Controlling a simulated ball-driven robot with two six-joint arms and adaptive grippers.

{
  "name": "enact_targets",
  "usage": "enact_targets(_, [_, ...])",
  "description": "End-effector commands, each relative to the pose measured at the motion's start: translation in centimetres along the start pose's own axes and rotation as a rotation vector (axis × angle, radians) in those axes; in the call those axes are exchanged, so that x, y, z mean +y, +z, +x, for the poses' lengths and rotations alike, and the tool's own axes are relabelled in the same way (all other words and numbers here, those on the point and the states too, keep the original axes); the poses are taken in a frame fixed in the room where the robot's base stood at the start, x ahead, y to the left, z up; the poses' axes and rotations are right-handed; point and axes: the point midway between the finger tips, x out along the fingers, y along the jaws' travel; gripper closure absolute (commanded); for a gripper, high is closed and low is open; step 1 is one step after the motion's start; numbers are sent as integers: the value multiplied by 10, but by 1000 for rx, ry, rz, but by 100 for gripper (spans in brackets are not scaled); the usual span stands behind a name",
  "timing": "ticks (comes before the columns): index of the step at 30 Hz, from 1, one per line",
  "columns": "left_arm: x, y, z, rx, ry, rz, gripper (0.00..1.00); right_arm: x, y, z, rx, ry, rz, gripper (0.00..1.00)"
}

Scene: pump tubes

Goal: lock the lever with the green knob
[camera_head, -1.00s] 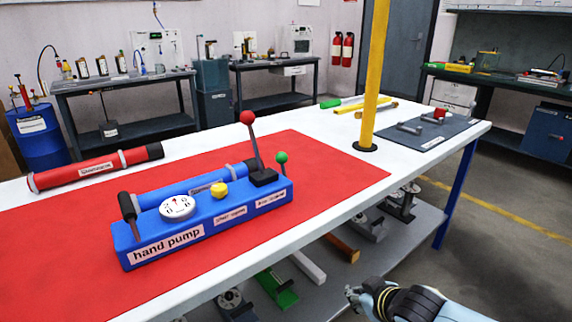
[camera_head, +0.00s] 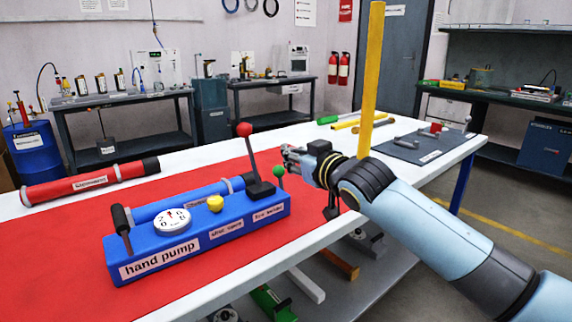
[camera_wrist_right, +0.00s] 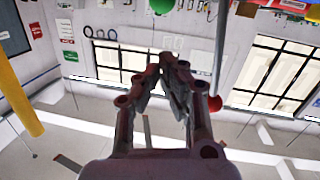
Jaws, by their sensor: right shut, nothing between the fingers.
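The blue hand pump (camera_head: 195,248) lies on a red mat on the white table. My left gripper is not in view.
A yellow post (camera_head: 371,80) rises from the table behind my right arm. A red tube (camera_head: 90,182) lies at the left. A yellow knob (camera_head: 215,203) and a gauge (camera_head: 173,220) sit on the pump. A dark mat (camera_head: 425,145) with small parts is at the right.

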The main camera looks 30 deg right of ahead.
Motion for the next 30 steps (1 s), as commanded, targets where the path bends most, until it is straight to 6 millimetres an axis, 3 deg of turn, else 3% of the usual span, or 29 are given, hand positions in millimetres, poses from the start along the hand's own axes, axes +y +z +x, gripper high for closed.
enact_targets(2, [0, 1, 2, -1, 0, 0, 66, 0, 0, 17, 2, 1, 4, 100])
enact_targets(3, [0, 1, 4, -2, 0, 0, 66, -1, 8, 21, -2, 0, 2, 100])
enact_targets(12, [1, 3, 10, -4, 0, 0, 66, 0, 28, 40, -1, -1, -1, 100])
enact_targets(23, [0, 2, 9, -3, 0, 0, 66, 0, 28, 41, -1, -1, 0, 100])
enact_targets(30, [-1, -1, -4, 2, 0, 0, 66, -2, 22, 59, 1, 0, 1, 100])
